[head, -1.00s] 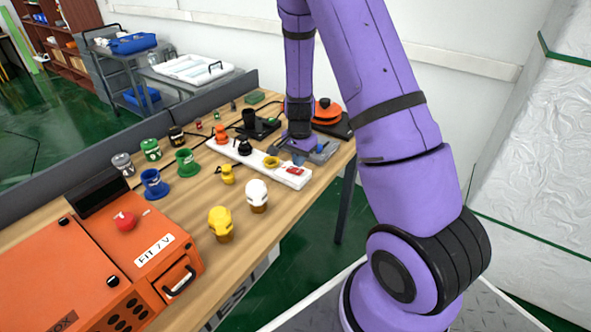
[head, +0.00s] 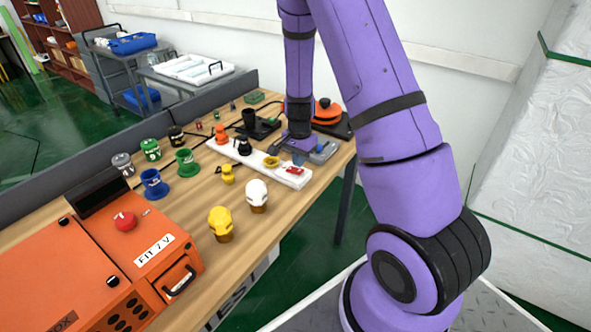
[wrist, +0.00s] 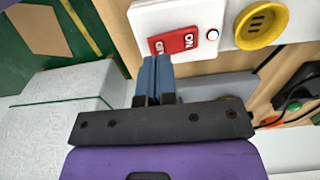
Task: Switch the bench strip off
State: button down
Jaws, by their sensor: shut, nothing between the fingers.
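The white bench strip (head: 258,164) lies along the bench with several plugs and sockets on it. Its red rocker switch (head: 294,170) is at the near right end. In the wrist view the red switch (wrist: 176,42) shows "ON" on its right half, and other lettering on its left half is partly hidden. A small round indicator (wrist: 212,34) sits beside it on the strip. My gripper (wrist: 156,60) is shut and empty, with its blue fingertips at the left end of the switch. I cannot tell whether they touch it. In the head view my gripper (head: 299,157) is just behind the switch.
A yellow socket (wrist: 262,22) is on the strip beside the switch. White (head: 257,195) and yellow (head: 221,222) capped items stand in front of the strip. An orange box (head: 125,245) fills the near left bench. Behind my gripper is an orange round object (head: 327,109).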

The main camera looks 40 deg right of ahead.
aim_at(299, 171)
jog(key=shift+f, duration=1.35)
dwell(1.3)
jog(key=shift+r, duration=3.55)
jog(key=shift+r, duration=0.1)
jog(key=s+a+r+n+t+y, duration=0.1)
jog(key=s+a+r+n, duration=0.25)
jog(key=r, duration=0.65)
jog(key=s+a+r+n+t, duration=0.1)
jog(key=s+a+r+n, duration=0.3)
jog(key=r, duration=0.6)
jog(key=s+a+r+n+t, duration=0.1)
jog(key=s+a+r+n, duration=0.1)
jog(key=s+r, duration=0.3)
jog(key=s+a+r+n+t+h, duration=0.1)
jog(key=s+r, duration=0.5)
jog(key=s, duration=0.8)
jog(key=a+n+t, duration=0.1)
jog(key=a+n, duration=0.1)
jog(key=n, duration=0.1)
jog(key=shift+a+r, duration=0.3)
